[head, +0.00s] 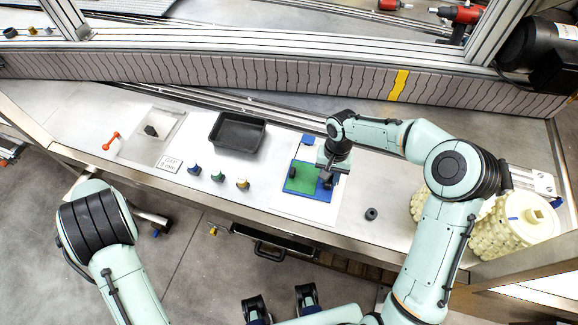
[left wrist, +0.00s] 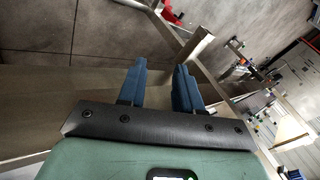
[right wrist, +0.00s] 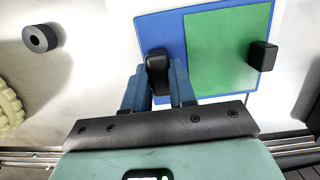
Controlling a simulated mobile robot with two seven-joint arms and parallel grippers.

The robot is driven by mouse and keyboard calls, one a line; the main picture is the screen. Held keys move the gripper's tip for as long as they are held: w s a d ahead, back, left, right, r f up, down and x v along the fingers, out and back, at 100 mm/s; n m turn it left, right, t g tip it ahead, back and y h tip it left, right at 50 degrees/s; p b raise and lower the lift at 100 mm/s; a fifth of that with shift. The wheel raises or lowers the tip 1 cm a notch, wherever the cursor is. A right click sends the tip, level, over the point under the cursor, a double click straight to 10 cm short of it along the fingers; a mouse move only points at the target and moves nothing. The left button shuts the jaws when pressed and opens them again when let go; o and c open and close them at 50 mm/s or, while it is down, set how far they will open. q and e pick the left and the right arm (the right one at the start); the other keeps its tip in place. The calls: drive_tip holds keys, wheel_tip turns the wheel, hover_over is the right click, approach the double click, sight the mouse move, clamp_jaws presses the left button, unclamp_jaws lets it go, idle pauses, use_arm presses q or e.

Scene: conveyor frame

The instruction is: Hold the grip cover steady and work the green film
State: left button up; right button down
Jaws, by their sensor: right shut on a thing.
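A flat blue plate, which looks like the grip cover (head: 322,195), lies on a white sheet on the bench. The green film (head: 301,181) covers part of it, and in the right wrist view the film (right wrist: 222,55) lies flat. One black grip (right wrist: 157,70) stands on the blue part; another black grip (right wrist: 262,56) stands at the film's far edge. My right gripper (head: 327,178) is shut on the first grip, its fingers (right wrist: 159,88) at either side. My left gripper (left wrist: 158,88) is open and empty, away from the plate, and out of the head view.
A black tray (head: 237,149) stands left of the plate, with several small coloured knobs (head: 218,176) in front. A dark ring (head: 371,214) lies to the right, and a cream knobbly roll (head: 525,225) is at the bench's right end. The conveyor (head: 250,72) runs behind.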

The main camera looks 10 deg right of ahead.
use_arm(q)
drive_tip(key=w+d+r+m+t, duration=0.1)
drive_tip(key=w+d+r, duration=0.3)
drive_tip(key=w+r, duration=0.3)
wheel_tip(320, 180, up, 3)
drive_tip(key=m+g+h, duration=0.1)
drive_tip(key=m+h, duration=0.1)
drive_tip(key=h, duration=0.5)
hover_over(292, 172)
drive_tip(key=s+a, duration=0.2)
drive_tip(key=s, duration=0.1)
drive_tip(key=shift+w+d+f, duration=0.15)
drive_tip(key=shift+d+f, duration=0.15)
drive_tip(key=shift+f, duration=0.1)
drive_tip(key=x, duration=0.7)
drive_tip(key=shift+f, duration=0.15)
clamp_jaws()
